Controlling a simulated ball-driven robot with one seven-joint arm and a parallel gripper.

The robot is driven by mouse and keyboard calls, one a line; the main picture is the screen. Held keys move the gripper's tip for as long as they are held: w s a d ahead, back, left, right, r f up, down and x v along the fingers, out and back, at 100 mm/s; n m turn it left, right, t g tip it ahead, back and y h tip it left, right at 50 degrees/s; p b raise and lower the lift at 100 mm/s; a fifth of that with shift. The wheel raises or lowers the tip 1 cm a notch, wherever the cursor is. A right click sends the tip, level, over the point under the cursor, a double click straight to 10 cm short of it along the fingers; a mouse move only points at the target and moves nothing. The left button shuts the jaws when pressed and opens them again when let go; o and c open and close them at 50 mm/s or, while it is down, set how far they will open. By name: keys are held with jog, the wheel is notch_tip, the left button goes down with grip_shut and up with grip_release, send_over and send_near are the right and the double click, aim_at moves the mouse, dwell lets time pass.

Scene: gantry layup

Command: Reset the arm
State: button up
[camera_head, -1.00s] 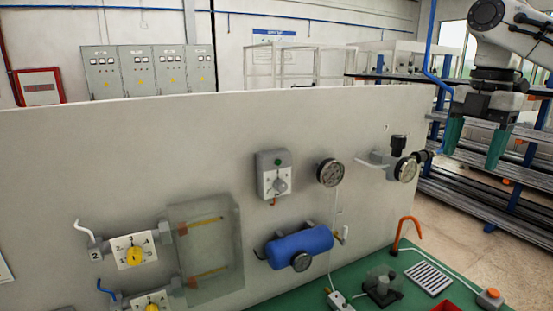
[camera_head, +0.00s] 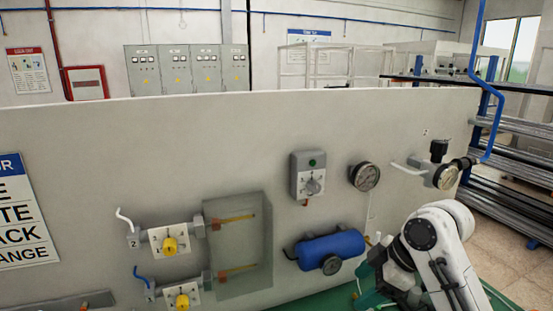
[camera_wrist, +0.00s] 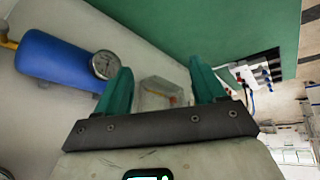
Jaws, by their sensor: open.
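My arm (camera_head: 440,245) is white and bends low at the right of the head view, in front of the grey panel. My gripper (camera_wrist: 161,75) shows two green fingers set apart in the wrist view, with nothing held between them. In the head view the gripper is at the lower edge, partly cut off, and it appears just right of and below the blue tank (camera_head: 332,248). The tank and its round gauge (camera_wrist: 105,65) lie left of the fingers in the wrist view. A clear box with something orange inside (camera_wrist: 158,95) shows beyond the gap.
The grey panel (camera_head: 120,150) carries a switch box (camera_head: 308,175), a gauge (camera_head: 365,177), a valve with a second gauge (camera_head: 446,177) and yellow-knobbed valves (camera_head: 170,245). A green worktop (camera_wrist: 225,30) lies close by. Shelving with bars (camera_head: 515,185) stands at the right.

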jog(key=s+a+f+m, duration=0.1)
jog(key=s+f+m, duration=0.8)
jog(key=s+f, duration=0.7)
jog(key=s+d+f+m+g+h, duration=0.15)
jog(key=s+d, duration=0.25)
jog(key=s, duration=0.4)
jog(key=s+d+f+m+h, duration=0.2)
jog(key=s+d+f+m, duration=0.1)
jog(key=s, duration=0.4)
jog(key=s+d+f+m+g+h, duration=0.1)
jog(key=s+d+f+m+h, duration=0.2)
jog(key=s, duration=0.5)
jog(key=shift+n+t+y, duration=0.25)
jog(key=shift+t+y, duration=0.1)
jog(key=shift+y, duration=0.2)
jog(key=f+b, duration=0.3)
jog(key=w+f+b, duration=0.1)
jog(key=f+b, duration=0.1)
jog(key=shift+f, duration=0.15)
